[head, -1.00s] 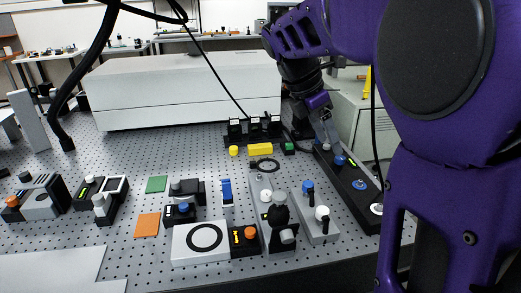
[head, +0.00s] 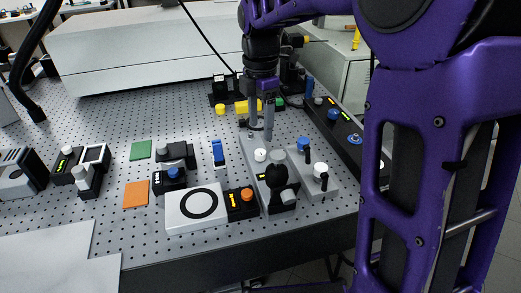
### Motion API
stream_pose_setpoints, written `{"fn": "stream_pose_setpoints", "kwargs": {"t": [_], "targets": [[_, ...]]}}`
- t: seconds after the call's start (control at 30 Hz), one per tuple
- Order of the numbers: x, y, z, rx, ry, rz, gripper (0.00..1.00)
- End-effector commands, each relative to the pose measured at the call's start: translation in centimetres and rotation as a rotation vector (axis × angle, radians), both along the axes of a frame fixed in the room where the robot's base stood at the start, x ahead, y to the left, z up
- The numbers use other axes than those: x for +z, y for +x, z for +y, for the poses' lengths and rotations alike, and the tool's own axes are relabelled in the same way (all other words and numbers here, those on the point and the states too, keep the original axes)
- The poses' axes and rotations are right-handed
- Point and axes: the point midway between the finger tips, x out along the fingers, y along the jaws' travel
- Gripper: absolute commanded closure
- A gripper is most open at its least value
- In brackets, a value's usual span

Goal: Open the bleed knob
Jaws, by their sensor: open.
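My gripper (head: 262,133) points down, open and empty, above the far end of a long grey block. That block carries a white knob (head: 260,155), a black knob (head: 278,174) and a grey knob (head: 288,196). A second grey block (head: 318,185) to its right carries a blue knob (head: 303,143) and a white knob with a black stem (head: 320,169). No readable label shows which one is the bleed knob. The fingers stand just behind the first white knob and hide part of the block's far end.
A black panel (head: 352,148) with blue buttons runs along the right. Left of the grey blocks are an orange-knobbed black box (head: 242,203) and a white plate with a black ring (head: 180,222). A yellow block (head: 241,107) lies behind. Perforated table (head: 110,120) is free at left.

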Motion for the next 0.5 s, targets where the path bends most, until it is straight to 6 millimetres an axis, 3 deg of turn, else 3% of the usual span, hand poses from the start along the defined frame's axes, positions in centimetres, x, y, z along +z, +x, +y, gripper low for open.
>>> {"fn": "stream_pose_setpoints", "kwargs": {"t": [0.03,0.2,0.5], "targets": [[-1.5,-0.1,0.0,0.0,-0.001,0.004,0.34],[-4.7,-0.1,0.0,0.001,-0.001,0.003,0.34],[-7.4,0.0,0.0,0.001,-0.001,0.0,0.34]]}}
